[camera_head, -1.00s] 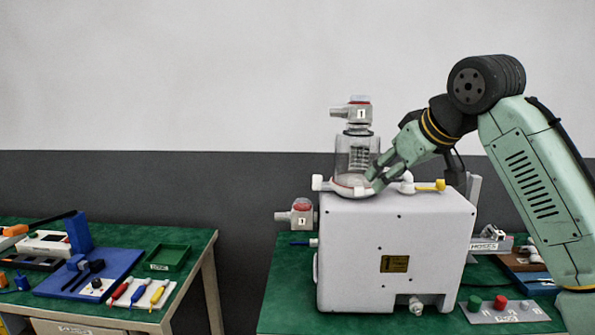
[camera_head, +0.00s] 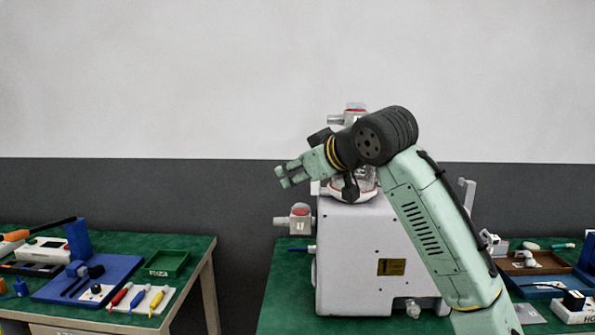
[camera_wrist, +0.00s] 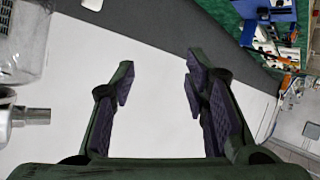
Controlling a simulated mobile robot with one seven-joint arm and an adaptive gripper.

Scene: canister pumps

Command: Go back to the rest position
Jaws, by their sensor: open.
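My gripper (camera_head: 283,177) is open and empty in the head view. It is in the air at the left of the grey pump box (camera_head: 360,265), above the box's top. The wrist view shows its two fingers (camera_wrist: 158,88) spread wide with nothing between them. A clear canister with a red-and-grey top (camera_head: 355,108) stands on the box, and my arm hides much of it. The wrist view shows part of a clear canister (camera_wrist: 25,50) at the left edge, apart from the fingers.
A second red-topped fitting (camera_head: 299,219) is at the box's left side. The left table (camera_head: 205,250) holds a blue tray (camera_head: 115,272), a green bin (camera_head: 167,264) and several screwdrivers. Trays and small parts lie at the right. The space left of my gripper is clear.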

